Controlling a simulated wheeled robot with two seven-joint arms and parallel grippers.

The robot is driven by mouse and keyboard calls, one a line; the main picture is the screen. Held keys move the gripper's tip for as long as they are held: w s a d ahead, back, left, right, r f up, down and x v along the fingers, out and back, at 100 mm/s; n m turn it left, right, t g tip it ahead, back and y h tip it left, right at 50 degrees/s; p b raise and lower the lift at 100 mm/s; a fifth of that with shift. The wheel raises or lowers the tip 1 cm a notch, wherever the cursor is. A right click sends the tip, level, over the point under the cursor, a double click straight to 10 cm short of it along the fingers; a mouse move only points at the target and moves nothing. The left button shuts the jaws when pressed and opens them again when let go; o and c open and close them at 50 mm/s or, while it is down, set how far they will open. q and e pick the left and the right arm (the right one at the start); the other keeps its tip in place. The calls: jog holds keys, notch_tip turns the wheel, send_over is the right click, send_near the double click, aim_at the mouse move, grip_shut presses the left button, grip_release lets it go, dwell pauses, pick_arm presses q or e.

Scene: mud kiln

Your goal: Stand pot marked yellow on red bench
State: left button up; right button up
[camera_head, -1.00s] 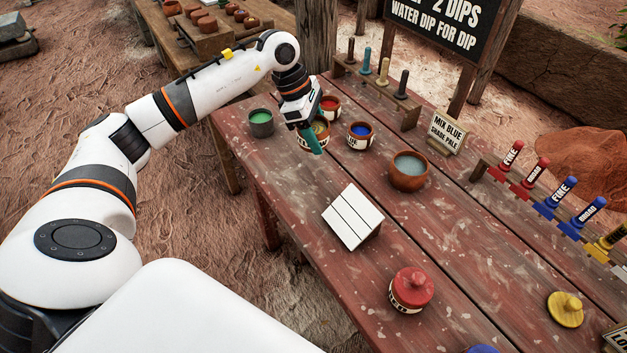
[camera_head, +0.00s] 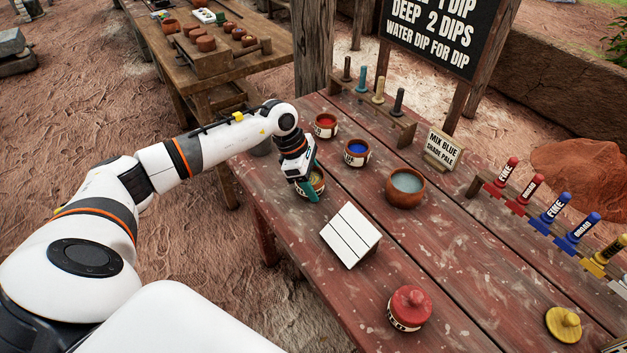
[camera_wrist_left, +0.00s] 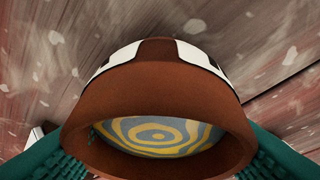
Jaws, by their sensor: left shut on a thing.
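A brown clay pot (camera_head: 316,184) with a white lettered band is between the green fingers of my left gripper (camera_head: 309,185). The wrist view shows the pot (camera_wrist_left: 155,85) large, with swirled yellow and grey liquid inside; its lettering is not readable. My left gripper is shut on this pot, with a green finger at each side of the rim. The pot is over the near-left part of the red bench (camera_head: 455,245), behind the white slatted block. I cannot tell whether its base touches the bench.
A red-paint pot (camera_head: 325,126), a blue-paint pot (camera_head: 357,153) and a larger water bowl (camera_head: 405,188) stand nearby. The white slatted block (camera_head: 350,236) is just in front. A red-lidded pot (camera_head: 409,308) and yellow lid (camera_head: 563,324) are farther right.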

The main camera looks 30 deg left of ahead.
pick_arm(q)
jog(key=shift+f, duration=0.2)
jog(key=o, duration=1.3)
pick_arm(e)
jog(key=shift+d+f, duration=0.15)
jog(key=shift+d, duration=0.1)
pick_arm(q)
jog(key=shift+r, duration=0.1)
jog(key=shift+r, duration=0.15)
jog(key=shift+a+r, duration=0.15)
jog(key=shift+r, duration=0.1)
jog(key=b+v, duration=0.1)
jog(key=v, duration=1)
jog(key=shift+s+r, duration=0.1)
jog(key=shift+r, duration=0.15)
pick_arm(e)
jog(key=shift+d+f, duration=0.1)
jog(key=shift+f, duration=0.55)
